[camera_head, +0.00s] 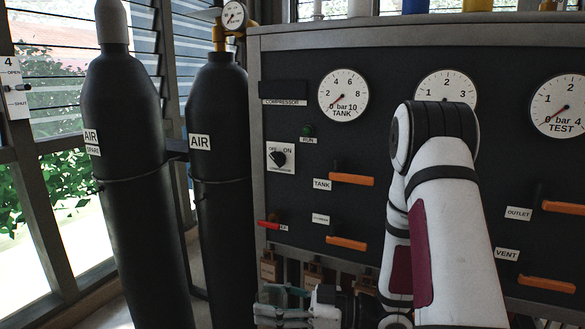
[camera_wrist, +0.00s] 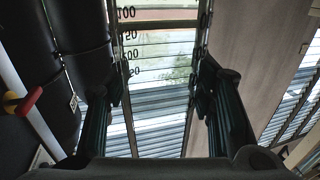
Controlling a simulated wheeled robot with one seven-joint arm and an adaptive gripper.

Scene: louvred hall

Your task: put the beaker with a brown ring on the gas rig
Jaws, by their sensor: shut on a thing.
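The gas rig (camera_head: 410,38) is a large grey-framed black panel with gauges and orange levers, filling the right of the head view. My gripper (camera_head: 268,304) is low in front of the panel's lower left corner, pointing left. In the wrist view its dark fingers (camera_wrist: 162,95) stand on both sides of a clear glass beaker (camera_wrist: 150,75) with black volume marks, and are shut on it. A brownish band crosses near the top of that view; I cannot tell surely that it is the beaker's ring. The beaker is hard to make out in the head view.
Two black air cylinders (camera_head: 125,150) (camera_head: 225,160) stand left of the rig. Louvred windows (camera_head: 60,60) are behind them. White, blue and yellow items (camera_head: 415,5) stand along the rig's top. A red-handled valve (camera_head: 270,225) sticks out at the panel's left, above my gripper.

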